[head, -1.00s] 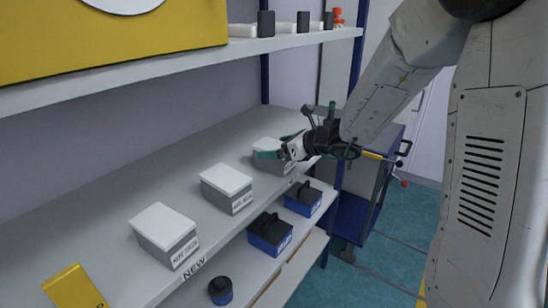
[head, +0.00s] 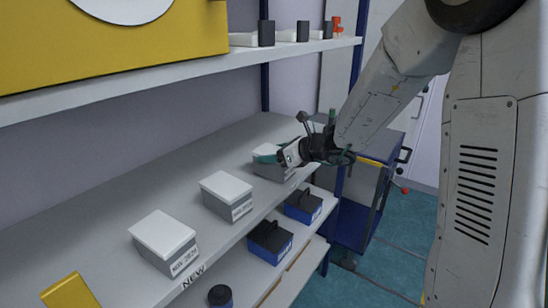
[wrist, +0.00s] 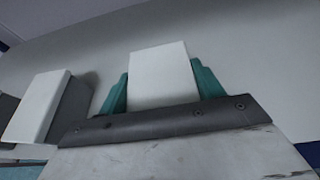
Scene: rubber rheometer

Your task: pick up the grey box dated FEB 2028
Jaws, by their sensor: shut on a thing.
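Three grey boxes with white lids stand in a row on the middle shelf. My gripper (head: 276,156) is at the farthest box (head: 270,169), and its teal fingers are shut on that box. The wrist view shows this box's white lid (wrist: 162,76) between the two teal fingers (wrist: 160,92). The label on the held box is hidden or too small to read. The middle box (head: 228,196) has a front label too small to read surely. The nearest box (head: 165,241) has a label that seems to read NOV with a year.
The shelf (head: 120,212) carries a "NEW" mark at its front edge. A yellow object (head: 70,292) lies at near left. Blue bins (head: 270,243) stand on the lower shelf. An upper shelf (head: 180,70) hangs above. A blue cabinet (head: 358,205) stands beyond the shelf end.

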